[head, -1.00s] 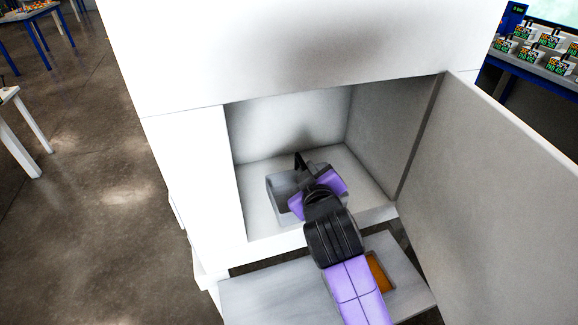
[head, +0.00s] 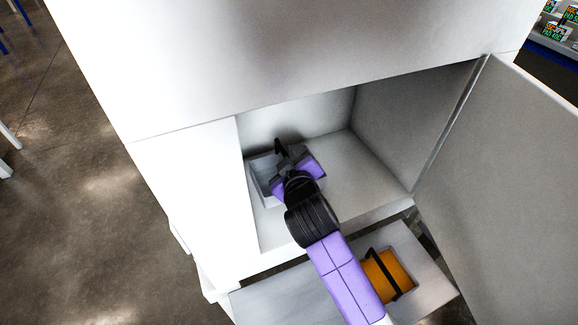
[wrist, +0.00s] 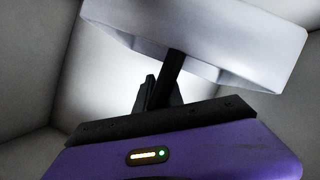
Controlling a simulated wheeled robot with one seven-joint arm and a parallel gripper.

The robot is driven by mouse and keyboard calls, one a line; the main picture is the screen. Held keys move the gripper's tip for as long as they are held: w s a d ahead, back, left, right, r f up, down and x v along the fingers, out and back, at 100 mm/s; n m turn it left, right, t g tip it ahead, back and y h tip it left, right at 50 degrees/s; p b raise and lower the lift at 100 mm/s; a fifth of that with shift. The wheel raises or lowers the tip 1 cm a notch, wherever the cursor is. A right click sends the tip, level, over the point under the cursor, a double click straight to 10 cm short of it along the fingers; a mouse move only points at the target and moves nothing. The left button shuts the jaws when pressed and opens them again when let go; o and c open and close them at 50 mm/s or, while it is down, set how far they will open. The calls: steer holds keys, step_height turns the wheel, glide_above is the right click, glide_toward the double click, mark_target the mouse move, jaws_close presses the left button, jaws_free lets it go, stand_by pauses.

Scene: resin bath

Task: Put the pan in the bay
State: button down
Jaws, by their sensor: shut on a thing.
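The pan (head: 256,180) is a grey, box-like vessel inside the open white bay (head: 385,190), near its left wall. My gripper (head: 287,158) reaches into the bay from the front and covers much of the pan. In the wrist view the pan (wrist: 205,35) fills the upper part, pale and tilted in the picture. My gripper (wrist: 160,92) is shut on its dark handle there. I cannot tell whether the pan's underside touches the bay floor.
The bay's door (head: 500,190) stands open on the right. Below the bay, a grey shelf (head: 275,300) has a square opening with an orange block or fill (head: 385,278) and a black bar across it. The right part of the bay floor is clear.

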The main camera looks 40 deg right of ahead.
steer(key=shift+f, duration=1.8)
steer(key=shift+s+f, duration=0.1)
steer(key=shift+f, duration=0.1)
steer(key=c, duration=1.5)
jaws_free()
steer(key=shift+o, duration=0.2)
steer(key=shift+r, duration=0.15)
steer(key=b+v, duration=0.1)
steer(key=v, duration=1.1)
